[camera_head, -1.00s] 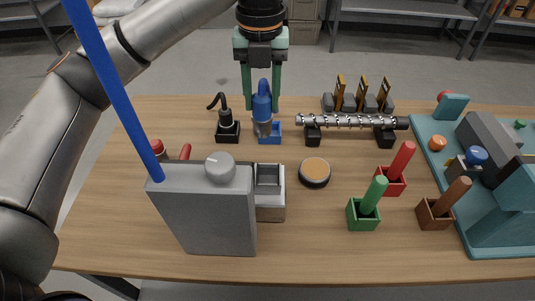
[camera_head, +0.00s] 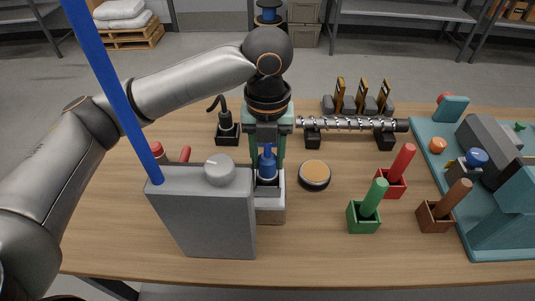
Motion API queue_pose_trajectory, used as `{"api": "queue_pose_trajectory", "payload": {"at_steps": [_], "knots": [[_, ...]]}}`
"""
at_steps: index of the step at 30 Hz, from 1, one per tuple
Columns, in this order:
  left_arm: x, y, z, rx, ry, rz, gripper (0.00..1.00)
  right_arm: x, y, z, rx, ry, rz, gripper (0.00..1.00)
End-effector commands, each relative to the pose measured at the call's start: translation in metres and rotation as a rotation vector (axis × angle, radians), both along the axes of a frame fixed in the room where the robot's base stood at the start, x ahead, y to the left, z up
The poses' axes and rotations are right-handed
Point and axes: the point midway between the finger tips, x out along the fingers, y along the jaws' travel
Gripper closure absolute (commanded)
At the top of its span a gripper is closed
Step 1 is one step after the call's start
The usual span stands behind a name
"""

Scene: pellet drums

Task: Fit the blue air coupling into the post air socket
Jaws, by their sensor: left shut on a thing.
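The blue air coupling (camera_head: 267,168) is upright between the green fingers of my left gripper (camera_head: 267,160), which is shut on it. The coupling's lower end is at the top of a small light-grey block (camera_head: 271,208), beside the tall grey box. I cannot tell whether it is inside the block's opening or just above it. Which part is the post air socket is not marked; the opening under the coupling is mostly hidden. My right gripper is not in view.
A tall grey box (camera_head: 207,215) with a round knob and a long blue pole (camera_head: 115,90) stands close left of the coupling. A round orange-topped tin (camera_head: 314,175) is close right. A metal screw (camera_head: 350,124) rests on black stands behind. Green (camera_head: 363,218), red and brown holders stand right.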

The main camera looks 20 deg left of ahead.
Motion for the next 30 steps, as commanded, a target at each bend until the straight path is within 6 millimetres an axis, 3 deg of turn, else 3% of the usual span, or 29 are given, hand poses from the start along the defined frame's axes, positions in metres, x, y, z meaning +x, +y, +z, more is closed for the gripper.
{"api": "queue_pose_trajectory", "payload": {"at_steps": [3,4,11,22,26,30], "knots": [[0.0,0.0,-0.001,0.0,0.0,0.0,1.0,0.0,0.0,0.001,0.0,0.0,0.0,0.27],[0.0,0.0,-0.002,0.0,0.0,0.0,0.54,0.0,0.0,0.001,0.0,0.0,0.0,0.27],[0.0,0.0,-0.002,0.0,0.0,0.0,0.28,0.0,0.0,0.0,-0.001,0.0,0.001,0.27],[0.001,0.0,0.006,0.0,-0.001,0.0,0.27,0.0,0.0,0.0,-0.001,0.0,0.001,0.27],[0.001,-0.001,0.026,-0.001,-0.003,0.001,0.27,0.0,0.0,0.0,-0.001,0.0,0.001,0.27],[0.001,0.0,0.059,0.0,-0.005,0.0,0.27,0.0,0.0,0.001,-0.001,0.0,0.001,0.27]]}}
